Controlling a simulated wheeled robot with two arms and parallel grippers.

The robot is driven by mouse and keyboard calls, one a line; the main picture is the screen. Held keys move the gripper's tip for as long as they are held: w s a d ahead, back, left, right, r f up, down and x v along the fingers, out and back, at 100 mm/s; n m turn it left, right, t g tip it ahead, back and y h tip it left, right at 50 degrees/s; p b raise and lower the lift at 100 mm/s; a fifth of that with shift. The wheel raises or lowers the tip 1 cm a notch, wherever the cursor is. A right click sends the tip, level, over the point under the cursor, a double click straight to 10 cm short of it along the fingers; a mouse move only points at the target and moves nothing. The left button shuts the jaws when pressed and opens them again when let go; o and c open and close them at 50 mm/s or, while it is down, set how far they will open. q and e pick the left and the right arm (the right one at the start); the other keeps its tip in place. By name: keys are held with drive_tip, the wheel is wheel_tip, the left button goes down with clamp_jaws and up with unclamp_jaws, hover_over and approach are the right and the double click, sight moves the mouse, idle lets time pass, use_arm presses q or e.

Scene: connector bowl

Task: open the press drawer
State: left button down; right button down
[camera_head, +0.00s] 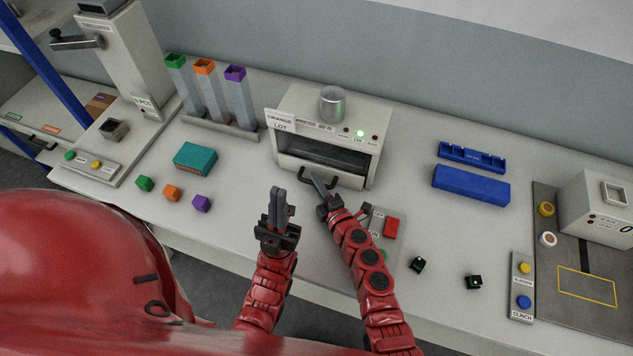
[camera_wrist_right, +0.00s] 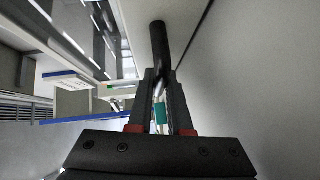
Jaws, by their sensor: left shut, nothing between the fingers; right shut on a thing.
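The press (camera_head: 361,118) is a white box at the back middle of the bench, with a dark slot in its front. Its drawer front (camera_head: 347,178) is below the slot, with a black bar handle (camera_head: 305,180); how far the drawer stands out is hard to tell. My right gripper (camera_head: 318,186) is shut on the handle. In the right wrist view the black handle bar (camera_wrist_right: 158,42) runs in between the fingertips (camera_wrist_right: 160,80). My left gripper (camera_head: 279,206) is shut and empty, in front of the press and to the left of the right gripper.
A metal cup (camera_head: 332,104) stands on the press. A control box with a red button (camera_head: 391,227) is partly hidden by my right arm. Coloured cubes (camera_head: 172,193) and a teal box (camera_head: 195,158) lie to the left. Blue trays (camera_head: 470,186) lie to the right.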

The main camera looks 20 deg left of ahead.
drive_tip(key=s, duration=1.5)
drive_tip(key=shift+a+f, duration=0.2)
drive_tip(key=shift+s+r, duration=0.15)
drive_tip(key=shift+s, duration=0.6)
drive_tip(key=c, duration=0.8)
unclamp_jaws()
drive_tip(key=shift+c, duration=0.2)
drive_tip(key=b+v, duration=0.2)
drive_tip(key=v, duration=1.5)
drive_tip(key=shift+b, duration=0.35)
drive_tip(key=shift+s, duration=0.15)
